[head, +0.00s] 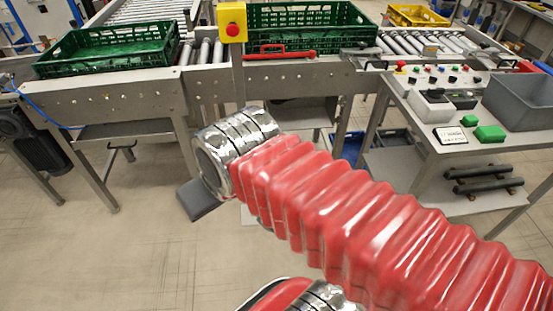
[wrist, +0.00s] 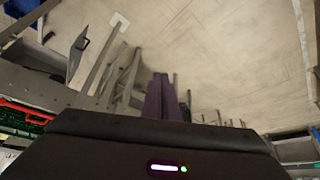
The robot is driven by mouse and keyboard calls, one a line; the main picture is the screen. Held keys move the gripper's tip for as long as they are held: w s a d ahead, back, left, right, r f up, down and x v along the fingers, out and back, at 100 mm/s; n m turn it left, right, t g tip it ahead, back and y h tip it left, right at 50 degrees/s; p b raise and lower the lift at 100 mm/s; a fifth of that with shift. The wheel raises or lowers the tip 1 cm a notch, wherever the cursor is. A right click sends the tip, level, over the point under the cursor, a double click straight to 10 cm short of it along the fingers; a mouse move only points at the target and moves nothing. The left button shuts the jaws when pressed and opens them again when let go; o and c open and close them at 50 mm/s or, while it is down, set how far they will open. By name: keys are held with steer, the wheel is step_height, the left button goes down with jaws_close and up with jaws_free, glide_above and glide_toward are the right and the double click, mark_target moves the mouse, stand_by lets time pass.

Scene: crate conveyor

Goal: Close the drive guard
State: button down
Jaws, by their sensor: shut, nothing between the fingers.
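My gripper (wrist: 161,78) shows in the wrist view as two dark purple fingers, side by side and shut, with nothing between them. It points out over the pale floor, apart from the conveyor frame. In the head view my gripper cannot be made out; my red arm covers the middle and lower right. I cannot tell the drive guard for certain. A grey panel (head: 124,130) with a bar handle (head: 121,149) juts out under the left part of the conveyor. A dark grey plate (head: 200,199) shows lower down beside my arm. A tilted grey plate (wrist: 78,50) shows in the wrist view.
The conveyor (head: 130,95) runs across the back and carries green crates (head: 108,50). A yellow emergency-stop box (head: 232,22) stands on a post at its front edge. A control table (head: 425,125) with a grey bin (head: 520,102) is at the right. Floor at lower left is clear.

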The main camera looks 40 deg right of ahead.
steer(key=shift+w, duration=0.3)
steer(key=w+d+f+n+t+h, duration=0.2)
steer(key=w+d+f+n, duration=0.4)
steer(key=w+d, duration=0.6)
steer(key=w+d+f+n+t+h, duration=0.1)
steer(key=w+d+f+n+t, duration=0.15)
steer(key=w+d+f, duration=0.75)
steer(key=d+f+n+t, duration=0.3)
steer(key=d+f+n, duration=0.3)
steer(key=d+f, duration=0.45)
steer(key=s+f+n+t, duration=0.1)
steer(key=s+f+t, duration=0.3)
steer(key=s+f, duration=0.4)
steer(key=shift+s+d+f+n+t, duration=0.25)
steer(key=shift+s+n+t, duration=0.1)
steer(key=shift+s, duration=0.1)
